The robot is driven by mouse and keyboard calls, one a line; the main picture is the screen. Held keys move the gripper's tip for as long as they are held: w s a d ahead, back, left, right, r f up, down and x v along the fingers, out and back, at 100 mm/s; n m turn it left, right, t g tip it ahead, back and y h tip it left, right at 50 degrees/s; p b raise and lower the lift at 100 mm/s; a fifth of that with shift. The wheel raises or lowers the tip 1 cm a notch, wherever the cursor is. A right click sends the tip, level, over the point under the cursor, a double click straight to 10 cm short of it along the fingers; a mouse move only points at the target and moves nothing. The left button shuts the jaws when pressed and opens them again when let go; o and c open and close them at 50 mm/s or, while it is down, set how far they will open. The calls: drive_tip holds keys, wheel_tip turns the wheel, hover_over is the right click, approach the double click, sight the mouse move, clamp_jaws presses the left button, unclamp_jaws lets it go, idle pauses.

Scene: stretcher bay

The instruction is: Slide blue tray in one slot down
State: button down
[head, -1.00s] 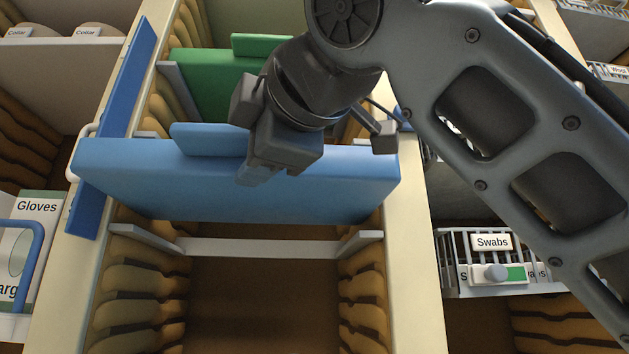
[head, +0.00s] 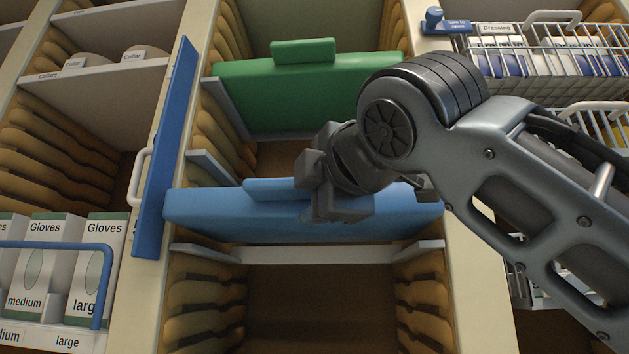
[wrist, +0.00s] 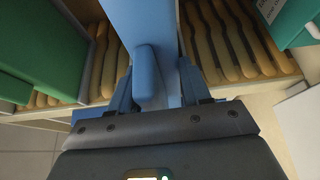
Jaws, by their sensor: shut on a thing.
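The light blue tray (head: 230,220) spans the middle bay of the cabinet in the head view, between the two cream uprights. Its raised front grip (head: 275,189) shows left of my gripper (head: 340,205). Grey runner ledges (head: 205,252) show just below the tray on both sides. How far the tray sits inside the bay is hard to tell.
A green tray (head: 330,90) sits higher in the same bay. A dark blue panel with a white handle (head: 165,150) stands along the left upright. Gloves boxes (head: 100,260) are at left, wire baskets (head: 550,60) at right. The bay below the tray (head: 320,300) is empty.

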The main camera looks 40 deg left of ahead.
drive_tip(key=shift+w+a+f+p, duration=0.1)
drive_tip(key=shift+w+a+p, duration=0.45)
drive_tip(key=shift+w, duration=0.3)
drive_tip(key=shift+w+a+r+p, duration=0.1)
drive_tip(key=shift+w+a+p, duration=0.45)
drive_tip(key=shift+w, duration=0.25)
drive_tip(key=shift+w+a+f+p, duration=0.1)
drive_tip(key=shift+w+a+p, duration=0.3)
drive_tip(key=shift+w+p, duration=0.35)
drive_tip(key=shift+w+a+p, duration=0.2)
drive_tip(key=shift+w+p, duration=0.25)
drive_tip(key=shift+f+b, duration=0.35)
drive_tip(key=shift+f, duration=0.65)
drive_tip(key=shift+c, duration=2.2)
unclamp_jaws()
drive_tip(key=shift+f, duration=0.1)
drive_tip(key=v, duration=0.7)
drive_tip(key=shift+s+d, duration=0.3)
